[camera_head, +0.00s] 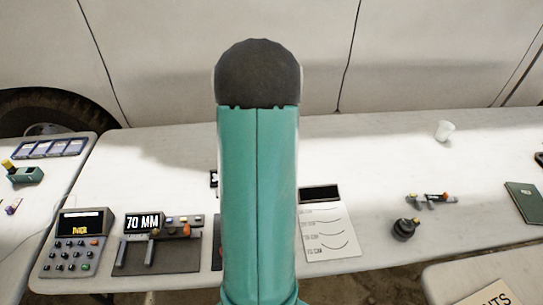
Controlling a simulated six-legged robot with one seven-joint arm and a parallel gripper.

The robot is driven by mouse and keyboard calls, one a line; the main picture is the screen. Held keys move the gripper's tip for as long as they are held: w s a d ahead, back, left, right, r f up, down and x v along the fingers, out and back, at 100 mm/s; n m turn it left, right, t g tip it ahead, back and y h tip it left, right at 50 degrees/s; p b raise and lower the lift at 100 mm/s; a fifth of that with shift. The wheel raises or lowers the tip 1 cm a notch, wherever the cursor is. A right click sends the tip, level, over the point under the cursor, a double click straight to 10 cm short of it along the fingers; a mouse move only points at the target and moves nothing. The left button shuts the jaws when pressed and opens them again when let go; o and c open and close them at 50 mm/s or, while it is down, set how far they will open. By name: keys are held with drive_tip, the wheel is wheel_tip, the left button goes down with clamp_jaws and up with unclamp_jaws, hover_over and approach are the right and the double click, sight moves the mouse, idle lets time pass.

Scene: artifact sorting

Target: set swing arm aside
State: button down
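My teal arm with its dark rounded joint rises through the middle of the view and hides the table behind it. My gripper is not in view. I cannot tell for sure which thing is the swing arm. A small grey jointed part with an orange piece (432,199) lies on the right of the long white table (375,150). A dark round part with a knob (404,230) stands just in front of it, apart from it. A device reading "70 MM" (145,222) stands on a dark base at the left, with an orange-tipped part beside the display.
A keypad unit (74,245) stands at the left front. A white sheet with curved lines (330,236) lies right of my arm. A white cup (444,131) and a green book (524,201) are at the right. Side tables hold more parts. The table's back right is mostly clear.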

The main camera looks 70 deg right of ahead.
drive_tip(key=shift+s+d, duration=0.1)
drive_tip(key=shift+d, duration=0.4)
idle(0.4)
